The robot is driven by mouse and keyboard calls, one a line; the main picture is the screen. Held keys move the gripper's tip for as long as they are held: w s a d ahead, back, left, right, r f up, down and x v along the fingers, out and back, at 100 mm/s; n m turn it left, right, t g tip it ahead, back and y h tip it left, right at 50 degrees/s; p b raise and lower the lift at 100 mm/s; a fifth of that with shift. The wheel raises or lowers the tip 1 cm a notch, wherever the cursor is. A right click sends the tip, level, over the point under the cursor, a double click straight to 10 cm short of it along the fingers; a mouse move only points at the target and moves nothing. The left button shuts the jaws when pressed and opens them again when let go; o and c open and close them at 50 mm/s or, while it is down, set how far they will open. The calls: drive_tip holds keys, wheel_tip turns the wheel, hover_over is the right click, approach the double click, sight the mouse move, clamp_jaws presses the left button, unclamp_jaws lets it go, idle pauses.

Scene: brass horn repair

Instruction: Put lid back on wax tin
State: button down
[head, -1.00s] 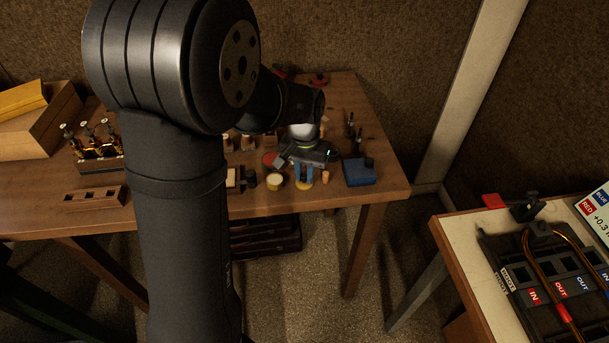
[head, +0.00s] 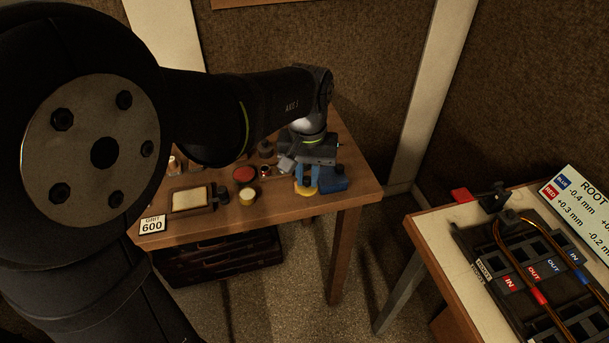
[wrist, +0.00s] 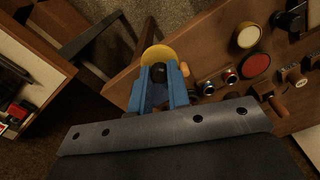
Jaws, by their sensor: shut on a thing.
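My gripper (head: 307,180) has blue fingers shut on a round yellow lid (head: 305,191). In the wrist view the lid (wrist: 157,53) sticks out past the fingertips (wrist: 160,74), with a dark knob between them. The lid appears over the front right edge of the bench; its exact height is hard to tell. A small round tin (head: 247,197) with a cream top, apparently the open wax tin, stands left of the gripper. It also shows at the upper right of the wrist view (wrist: 248,36), apart from the lid.
A red round pot (head: 244,174) sits behind the tin. A tray with a pale pad (head: 189,199) and a "GRIT 600" card (head: 152,225) lie left. A second bench (head: 430,224) stands right, across a floor gap.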

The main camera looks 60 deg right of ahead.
sight(247, 194)
drive_tip(key=w+a+f+n, duration=0.25)
drive_tip(key=w+n, duration=0.55)
drive_tip(key=w, duration=0.8)
drive_tip(key=shift+a+f, duration=0.2)
drive_tip(key=shift+f, duration=2.75)
drive_tip(key=shift+s+f, duration=0.1)
drive_tip(key=shift+f, duration=0.05)
drive_tip(key=c, duration=0.8)
unclamp_jaws()
drive_tip(key=shift+r, duration=3.5)
drive_tip(key=shift+c, duration=0.3)
